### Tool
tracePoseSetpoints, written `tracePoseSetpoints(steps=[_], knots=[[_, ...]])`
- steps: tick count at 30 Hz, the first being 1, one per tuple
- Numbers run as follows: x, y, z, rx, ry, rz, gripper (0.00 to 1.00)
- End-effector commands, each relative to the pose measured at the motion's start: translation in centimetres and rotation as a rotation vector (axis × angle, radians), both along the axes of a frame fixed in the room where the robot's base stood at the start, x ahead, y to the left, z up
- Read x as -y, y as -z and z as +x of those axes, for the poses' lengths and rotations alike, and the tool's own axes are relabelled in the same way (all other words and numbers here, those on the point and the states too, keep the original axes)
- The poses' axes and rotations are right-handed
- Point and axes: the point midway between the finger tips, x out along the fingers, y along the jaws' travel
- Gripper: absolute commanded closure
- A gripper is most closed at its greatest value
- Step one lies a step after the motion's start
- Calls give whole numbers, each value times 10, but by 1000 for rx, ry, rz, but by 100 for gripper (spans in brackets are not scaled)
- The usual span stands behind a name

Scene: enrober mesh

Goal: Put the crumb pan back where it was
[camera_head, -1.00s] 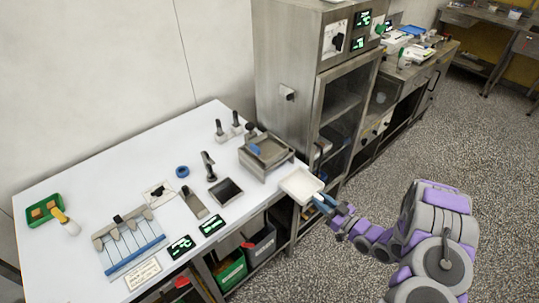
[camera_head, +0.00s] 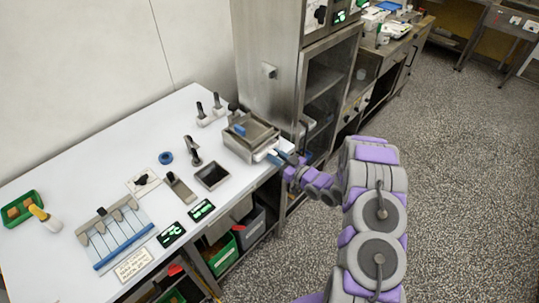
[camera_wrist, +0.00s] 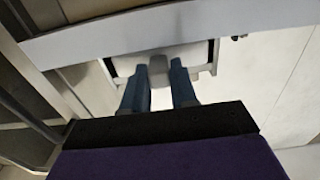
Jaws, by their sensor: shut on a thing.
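The crumb pan is mostly inside the small steel machine (camera_head: 240,148) at the table's right end. Only a pale front edge of the crumb pan (camera_head: 262,156) shows in the head view. In the wrist view the white pan (camera_wrist: 197,54) lies behind and below a steel bar (camera_wrist: 150,25), with its grey handle (camera_wrist: 158,68) facing me. My gripper (camera_head: 277,156) is at the machine's right side. Its blue fingers are shut on the handle in the wrist view (camera_wrist: 158,82). How deep the pan sits is hidden.
A blue item (camera_head: 239,129) lies on the machine's top. A tall steel cabinet (camera_head: 268,90) stands close behind and right of it. Bins (camera_head: 222,255) stand under the table. The speckled floor (camera_head: 450,170) to the right is clear.

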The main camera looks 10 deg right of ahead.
Motion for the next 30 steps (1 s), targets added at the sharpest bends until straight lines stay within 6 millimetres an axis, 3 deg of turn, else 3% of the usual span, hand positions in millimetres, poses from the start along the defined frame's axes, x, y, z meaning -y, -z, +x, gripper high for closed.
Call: tracePoseSetpoints(steps=[7,11,20,21,28,30], knots=[[-22,0,30,3,-4,4,100],[-21,15,30,-1,0,7,100],[-21,15,30,1,0,4,100],[-21,15,30,1,0,4,70],[-21,15,30,1,0,4,48],[-21,15,30,1,0,4,47]])
